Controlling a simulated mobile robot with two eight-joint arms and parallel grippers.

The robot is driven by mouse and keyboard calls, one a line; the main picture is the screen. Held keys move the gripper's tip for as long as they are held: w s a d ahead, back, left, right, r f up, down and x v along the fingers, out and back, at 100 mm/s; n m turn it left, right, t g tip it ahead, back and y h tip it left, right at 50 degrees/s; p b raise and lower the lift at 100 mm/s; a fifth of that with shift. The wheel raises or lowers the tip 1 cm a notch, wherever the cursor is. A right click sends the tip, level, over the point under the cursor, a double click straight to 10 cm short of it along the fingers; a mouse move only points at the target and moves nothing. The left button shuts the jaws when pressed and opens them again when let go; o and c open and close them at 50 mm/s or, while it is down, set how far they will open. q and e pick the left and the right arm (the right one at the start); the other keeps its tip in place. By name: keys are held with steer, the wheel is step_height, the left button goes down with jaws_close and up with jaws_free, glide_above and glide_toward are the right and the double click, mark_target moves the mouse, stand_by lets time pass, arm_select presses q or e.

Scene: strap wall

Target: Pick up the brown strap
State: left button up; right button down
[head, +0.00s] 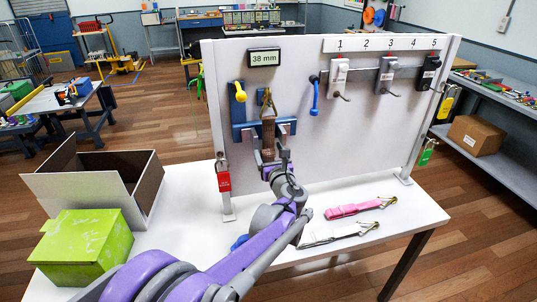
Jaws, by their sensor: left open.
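The brown strap (268,128) hangs upright on the wall panel, with a brass-coloured hook at its top, in front of a blue bracket. My left gripper (268,154) is open at the strap's lower part, with its fingers around or just in front of it; I cannot tell whether they touch it. The strap's lower end is hidden by the gripper and wrist. My right gripper does not show.
A pink strap (350,210) and a white strap (335,236) lie on the white table (405,215) at right. An open cardboard box (100,200) and a green box (85,245) stand at left. A blue handle (315,97) and numbered holders hang right of the strap.

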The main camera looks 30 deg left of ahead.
arm_select(q)
steer(key=shift+s, duration=0.15)
steer(key=shift+c, duration=0.8)
jaws_close()
